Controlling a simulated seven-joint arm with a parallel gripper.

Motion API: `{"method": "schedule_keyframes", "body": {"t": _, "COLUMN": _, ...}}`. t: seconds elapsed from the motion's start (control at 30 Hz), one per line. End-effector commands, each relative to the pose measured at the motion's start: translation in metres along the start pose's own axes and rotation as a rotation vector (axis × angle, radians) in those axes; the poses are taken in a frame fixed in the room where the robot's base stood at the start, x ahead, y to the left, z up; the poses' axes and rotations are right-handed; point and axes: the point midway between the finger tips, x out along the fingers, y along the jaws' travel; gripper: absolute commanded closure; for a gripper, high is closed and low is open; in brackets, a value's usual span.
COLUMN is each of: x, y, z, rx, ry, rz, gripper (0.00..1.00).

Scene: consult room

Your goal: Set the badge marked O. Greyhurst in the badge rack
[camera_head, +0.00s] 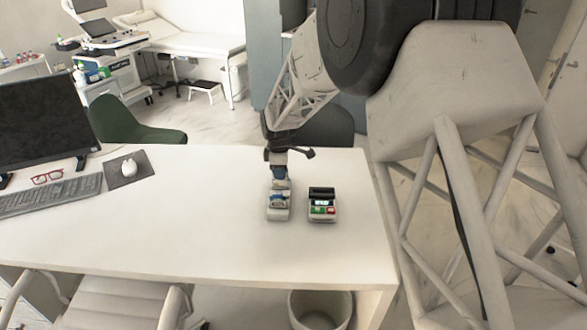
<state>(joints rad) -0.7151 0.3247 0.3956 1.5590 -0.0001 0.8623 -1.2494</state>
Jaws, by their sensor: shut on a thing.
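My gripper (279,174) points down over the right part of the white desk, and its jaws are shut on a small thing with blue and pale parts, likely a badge. Its name is too small to read. Just below and in front of the jaws is a low pale block (278,214) with blue and white pieces on it, which looks like the badge rack. I cannot tell whether the held thing touches it. No marking O. Greyhurst is legible.
A small device (322,208) with a black top and green and red keys stands close to the right of the block. The desk (200,220) is clear to the left, up to the mouse pad (127,173), keyboard (50,195), red glasses (47,176) and monitor (50,118).

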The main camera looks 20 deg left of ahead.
Motion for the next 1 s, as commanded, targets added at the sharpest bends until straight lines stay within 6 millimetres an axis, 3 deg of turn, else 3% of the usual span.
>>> {"method": "schedule_keyframes", "body": {"t": 0.57, "x": 0.003, "y": -0.001, "z": -0.004, "rx": 0.000, "ry": 0.000, "rz": 0.000, "gripper": 1.00}}
{"method": "schedule_keyframes", "body": {"t": 1.0, "x": 0.023, "y": -0.001, "z": -0.004, "rx": 0.000, "ry": 0.000, "rz": -0.001, "gripper": 1.00}}
